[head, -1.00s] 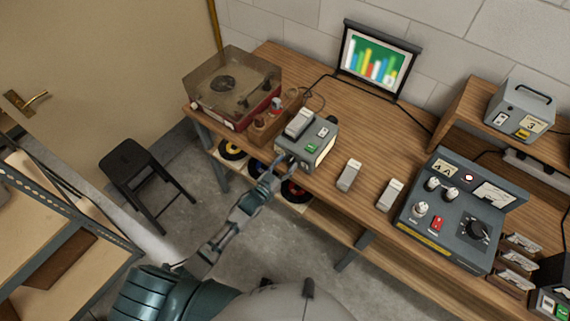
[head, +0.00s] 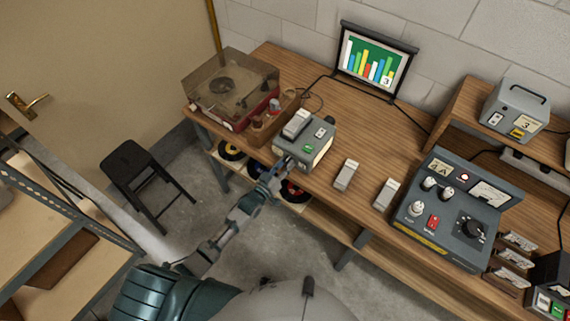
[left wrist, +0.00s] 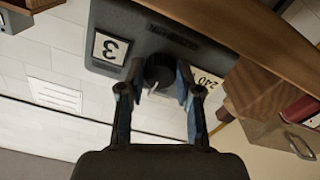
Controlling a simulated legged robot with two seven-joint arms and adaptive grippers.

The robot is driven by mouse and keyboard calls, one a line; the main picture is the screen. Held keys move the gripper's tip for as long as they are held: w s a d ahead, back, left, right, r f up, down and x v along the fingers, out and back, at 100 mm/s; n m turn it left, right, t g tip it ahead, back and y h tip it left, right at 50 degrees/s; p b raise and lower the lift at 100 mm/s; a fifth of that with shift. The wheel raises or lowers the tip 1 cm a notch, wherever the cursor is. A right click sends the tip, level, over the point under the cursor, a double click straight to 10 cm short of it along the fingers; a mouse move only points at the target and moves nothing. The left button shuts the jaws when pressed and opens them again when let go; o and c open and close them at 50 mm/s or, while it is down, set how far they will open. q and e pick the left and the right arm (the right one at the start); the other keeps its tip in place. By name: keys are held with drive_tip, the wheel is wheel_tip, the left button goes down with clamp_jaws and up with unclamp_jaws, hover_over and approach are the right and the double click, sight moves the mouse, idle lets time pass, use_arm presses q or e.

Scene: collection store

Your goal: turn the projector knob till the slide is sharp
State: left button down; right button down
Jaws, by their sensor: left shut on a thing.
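The grey projector (head: 318,151) stands at the front edge of the wooden bench. Its dark face shows in the left wrist view (left wrist: 125,22), with a "3" label beside the black round knob (left wrist: 160,70). My left gripper (head: 286,163) reaches the projector's near side. In the left wrist view, the fingers of my left gripper (left wrist: 159,84) are shut on the knob, one on each side. The screen (head: 374,60) at the back shows a bar chart slide with crisp bars and a small "3" at its lower right. My right gripper is not in view.
A record player (head: 226,90) stands left of the projector. Two small grey-white blocks (head: 345,175) lie to its right, then a control panel (head: 455,212). A grey box (head: 514,108) sits on a raised shelf. A black stool (head: 140,170) stands on the floor at left.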

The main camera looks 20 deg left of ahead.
use_arm(q)
drive_tip(key=shift+r+n, duration=0.1)
drive_tip(key=shift+n, duration=1.8)
drive_tip(key=c, duration=0.8)
unclamp_jaws()
drive_tip(key=shift+w+a, duration=0.1)
drive_tip(key=v, duration=1.2)
